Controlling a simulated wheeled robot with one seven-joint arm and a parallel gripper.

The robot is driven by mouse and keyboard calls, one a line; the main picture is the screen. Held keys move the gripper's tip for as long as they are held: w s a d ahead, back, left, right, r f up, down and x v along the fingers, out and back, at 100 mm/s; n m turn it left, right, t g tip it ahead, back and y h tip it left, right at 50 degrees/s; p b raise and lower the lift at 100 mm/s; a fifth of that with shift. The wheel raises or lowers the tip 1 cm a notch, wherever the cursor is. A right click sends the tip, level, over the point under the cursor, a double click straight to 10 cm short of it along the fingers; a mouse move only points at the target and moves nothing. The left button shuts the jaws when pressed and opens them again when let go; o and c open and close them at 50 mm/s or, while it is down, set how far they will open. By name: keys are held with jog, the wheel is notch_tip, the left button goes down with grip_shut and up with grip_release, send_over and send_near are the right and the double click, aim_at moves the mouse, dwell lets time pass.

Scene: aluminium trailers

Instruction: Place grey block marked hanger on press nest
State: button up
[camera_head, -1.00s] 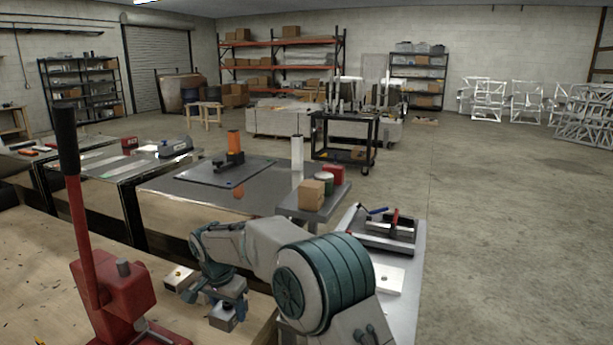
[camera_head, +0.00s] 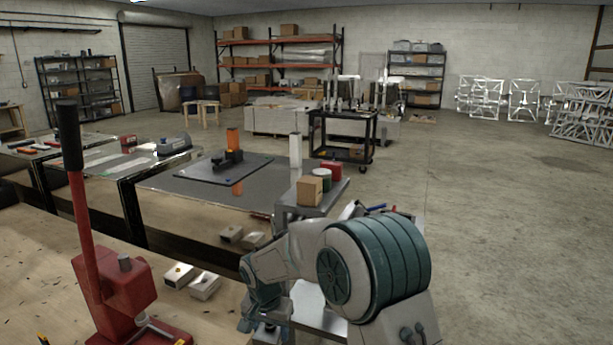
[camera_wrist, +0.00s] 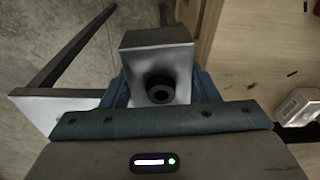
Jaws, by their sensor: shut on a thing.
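My gripper (camera_wrist: 160,86) is shut on a grey metal block (camera_wrist: 157,50) with a dark round hole or boss in its near face. No marking is readable on it. In the head view my gripper (camera_head: 258,318) hangs low near the right edge of the wooden bench, and its fingers and the block are mostly hidden or cut off. The red hand press (camera_head: 118,285) with its long upright lever stands on the bench at the left, well apart from my gripper. I cannot make out the nest clearly.
Light blocks (camera_head: 204,285) lie on the wooden bench (camera_head: 50,250) between press and arm, with others (camera_head: 232,233) farther back. A small table with a cardboard box (camera_head: 310,190) stands behind the arm. Open concrete floor lies to the right.

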jog(key=s+d+f+n, duration=0.1)
jog(key=d+f, duration=0.4)
jog(key=d, duration=0.7)
jog(key=s+d+f+n, duration=0.2)
jog(key=s+d+f, duration=0.2)
jog(key=d, duration=0.7)
jog(key=shift+d+f, duration=0.35)
jog(key=shift+f, duration=0.15)
jog(key=shift+a, duration=0.1)
